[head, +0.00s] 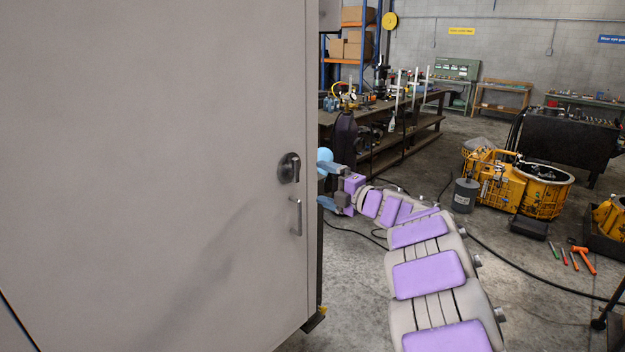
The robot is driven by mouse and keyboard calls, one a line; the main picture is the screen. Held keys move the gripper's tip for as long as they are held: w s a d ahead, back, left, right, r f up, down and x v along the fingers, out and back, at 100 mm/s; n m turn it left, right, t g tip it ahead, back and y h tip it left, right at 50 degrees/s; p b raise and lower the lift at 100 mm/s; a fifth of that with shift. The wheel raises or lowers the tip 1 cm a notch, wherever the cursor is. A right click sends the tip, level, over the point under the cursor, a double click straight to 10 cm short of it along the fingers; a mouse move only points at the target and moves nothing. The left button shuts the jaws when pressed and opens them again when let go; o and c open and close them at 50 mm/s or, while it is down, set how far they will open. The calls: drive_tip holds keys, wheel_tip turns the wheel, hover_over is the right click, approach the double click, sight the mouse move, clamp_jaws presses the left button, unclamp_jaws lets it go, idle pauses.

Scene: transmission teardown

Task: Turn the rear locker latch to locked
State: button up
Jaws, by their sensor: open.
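A large grey locker door (150,180) fills the left of the head view. Near its right edge is a dark round latch (289,168) with a short raised grip. Whether it is at locked or unlocked cannot be read. A metal pull handle (296,216) is mounted upright below it. My gripper (321,183) is open, with blue fingers pointing left, just right of the door's edge. It appears apart from the latch, and its fingertips seem partly hidden by the edge. A light blue rounded shape shows at the upper finger.
A workbench (410,118) with tools stands behind my arm. Yellow machinery (515,185), a grey canister (465,194) and an orange hammer (583,259) are on the floor at right. Dark cables (530,275) cross the concrete. A shelf with boxes (355,45) is at the back.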

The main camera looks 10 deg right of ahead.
drive_tip(key=v, duration=0.7)
drive_tip(key=shift+s+d, duration=0.25)
drive_tip(key=shift+s, duration=0.05)
